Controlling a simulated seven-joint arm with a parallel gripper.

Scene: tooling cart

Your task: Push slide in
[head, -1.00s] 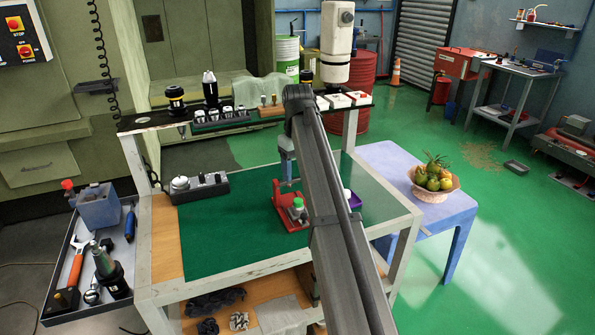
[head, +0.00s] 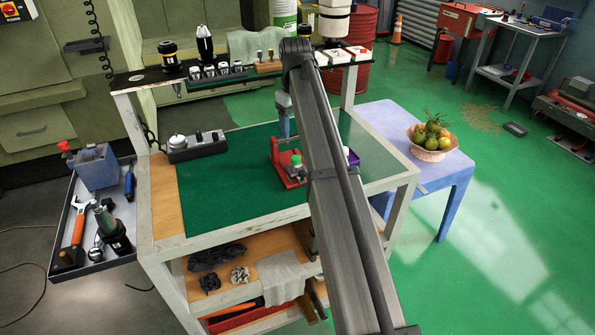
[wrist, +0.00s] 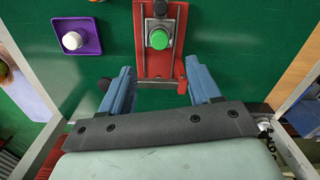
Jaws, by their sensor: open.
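A red fixture (head: 291,176) stands on the green mat of the cart; it also shows in the wrist view (wrist: 141,68). It carries a grey metal slide part (wrist: 159,20) with a round green knob (wrist: 159,39). In the wrist view my gripper (wrist: 160,70) has its two blue fingers spread apart, one on each side of the fixture's near end, with nothing held between them. In the head view my gripper (head: 284,118) is partly hidden by my arm, just beyond the fixture. Whether the fingers touch the fixture cannot be told.
A purple tray (wrist: 94,49) with a white ball (wrist: 70,40) lies left of the fixture in the wrist view. A dark block with a dial (head: 190,148) stands at the mat's back left. A raised shelf with tools (head: 150,78) runs behind. The mat's left part is clear.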

